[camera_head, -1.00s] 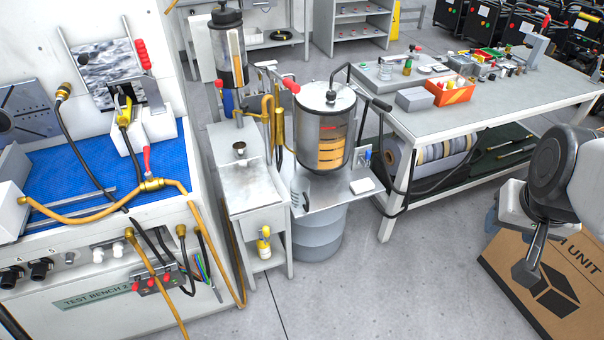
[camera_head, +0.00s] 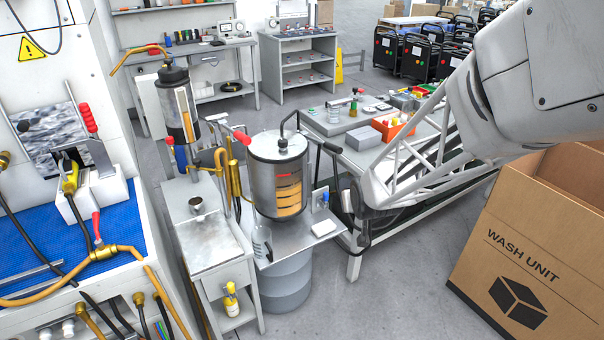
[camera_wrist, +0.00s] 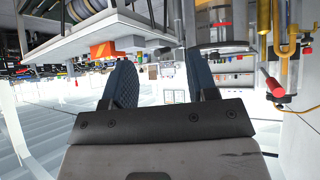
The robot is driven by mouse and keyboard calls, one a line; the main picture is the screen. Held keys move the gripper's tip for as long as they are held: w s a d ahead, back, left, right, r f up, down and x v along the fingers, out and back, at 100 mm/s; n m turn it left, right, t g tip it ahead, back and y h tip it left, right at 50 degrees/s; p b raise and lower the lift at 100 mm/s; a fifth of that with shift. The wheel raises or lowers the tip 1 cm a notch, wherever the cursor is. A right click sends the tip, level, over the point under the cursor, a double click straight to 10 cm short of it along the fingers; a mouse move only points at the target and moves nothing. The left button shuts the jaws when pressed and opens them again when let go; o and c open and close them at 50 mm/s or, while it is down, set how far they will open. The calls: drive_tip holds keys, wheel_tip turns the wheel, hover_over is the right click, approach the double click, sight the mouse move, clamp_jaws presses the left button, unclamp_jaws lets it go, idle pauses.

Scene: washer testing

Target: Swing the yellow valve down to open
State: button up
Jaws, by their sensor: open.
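The yellow-brass valve piping (camera_head: 222,163) stands between the narrow cylinder and the clear drum in the head view. A red-tipped lever (camera_head: 241,138) sticks out near its top. The wrist view is upside down and shows yellow piping (camera_wrist: 287,45) and a red handle (camera_wrist: 274,87) at the right. Another brass fitting (camera_head: 102,253) with an upright red lever lies on the blue mat. I cannot tell for sure which is the task's valve. My gripper (camera_wrist: 163,80) is open and empty, its fingers apart from the piping. It is not visible in the head view.
The clear drum (camera_head: 278,165) stands on a metal shelf beside a small steel cart (camera_head: 215,245). My arm crosses from the right, above the grey worktable (camera_head: 335,125). A wash unit carton (camera_head: 525,255) sits at lower right.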

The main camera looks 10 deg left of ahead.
drive_tip(key=w+a+f+n+t+y, duration=0.2)
drive_tip(key=a+f+n+y, duration=0.25)
drive_tip(key=a+f, duration=1.7)
drive_tip(key=n+y, duration=0.2)
drive_tip(key=y, duration=0.5)
approach(233, 289)
drive_tip(key=x, duration=0.3)
drive_tip(key=shift+w+a+g, duration=0.15)
drive_tip(key=shift+g, duration=0.15)
drive_tip(key=shift+x, duration=3.9)
drive_tip(key=shift+r, duration=0.1)
drive_tip(key=shift+c, duration=0.5)
clamp_jaws()
